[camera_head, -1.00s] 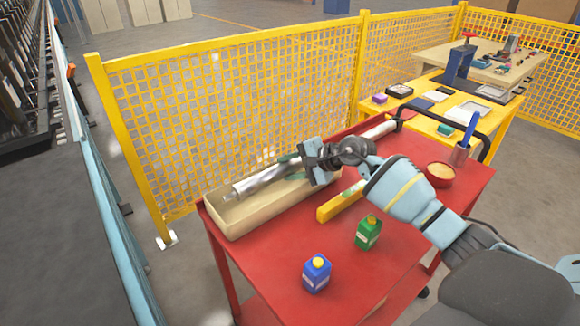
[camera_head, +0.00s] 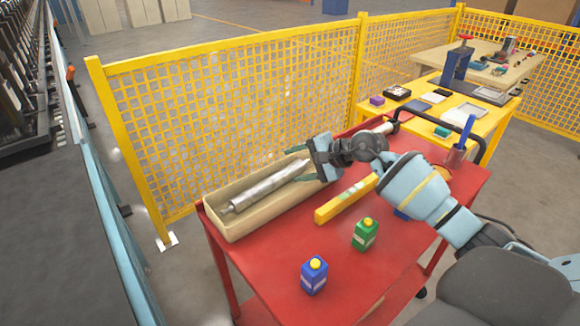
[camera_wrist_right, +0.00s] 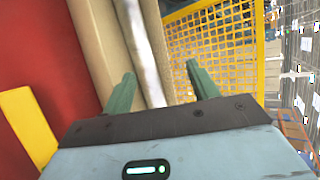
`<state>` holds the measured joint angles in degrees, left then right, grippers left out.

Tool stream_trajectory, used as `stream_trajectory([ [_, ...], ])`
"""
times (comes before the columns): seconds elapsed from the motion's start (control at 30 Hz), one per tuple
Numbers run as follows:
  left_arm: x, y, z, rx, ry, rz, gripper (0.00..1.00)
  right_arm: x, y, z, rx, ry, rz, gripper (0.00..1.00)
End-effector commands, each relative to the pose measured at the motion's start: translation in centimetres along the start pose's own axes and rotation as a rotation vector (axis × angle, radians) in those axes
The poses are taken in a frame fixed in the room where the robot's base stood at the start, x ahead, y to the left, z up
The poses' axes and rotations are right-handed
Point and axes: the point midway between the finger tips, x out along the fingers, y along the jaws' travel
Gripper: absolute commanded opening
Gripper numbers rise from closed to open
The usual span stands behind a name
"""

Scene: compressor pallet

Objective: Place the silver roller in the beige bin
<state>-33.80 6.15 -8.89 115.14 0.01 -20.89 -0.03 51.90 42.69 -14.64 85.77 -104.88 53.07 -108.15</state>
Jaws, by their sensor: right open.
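The silver roller (camera_head: 268,188) lies lengthwise inside the beige bin (camera_head: 236,233), which stands along the far left edge of the red cart top. The roller also shows in the right wrist view (camera_wrist_right: 146,60), beside the bin's wall (camera_wrist_right: 97,45). My left gripper is in no view.
A yellow mesh fence (camera_head: 230,120) stands right behind the bin. The cart's front middle is partly clear.

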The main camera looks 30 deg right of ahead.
Motion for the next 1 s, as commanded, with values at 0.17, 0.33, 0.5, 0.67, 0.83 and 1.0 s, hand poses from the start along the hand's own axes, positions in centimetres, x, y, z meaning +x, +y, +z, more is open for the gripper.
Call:
stream_trajectory([
  [0.17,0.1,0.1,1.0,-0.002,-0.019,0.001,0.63,-3.7,0.3,-0.2,-0.001,0.004,0.003,0.59],
  [0.33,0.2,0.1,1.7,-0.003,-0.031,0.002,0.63,-6.4,0.3,-0.2,0.001,0.004,0.003,0.59],
  [0.5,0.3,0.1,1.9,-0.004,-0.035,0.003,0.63,-8.0,0.1,-0.1,0.000,0.002,0.001,0.59],
  [0.67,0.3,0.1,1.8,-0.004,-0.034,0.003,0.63,-8.5,0.1,0.0,0.000,0.000,0.000,0.59],
  [0.83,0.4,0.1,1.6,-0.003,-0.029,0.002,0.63,-8.5,0.0,0.0,0.001,0.000,-0.001,0.59],
  [1.0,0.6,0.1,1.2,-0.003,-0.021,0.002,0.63,-8.5,0.0,0.0,0.001,0.000,-0.001,0.59],
])
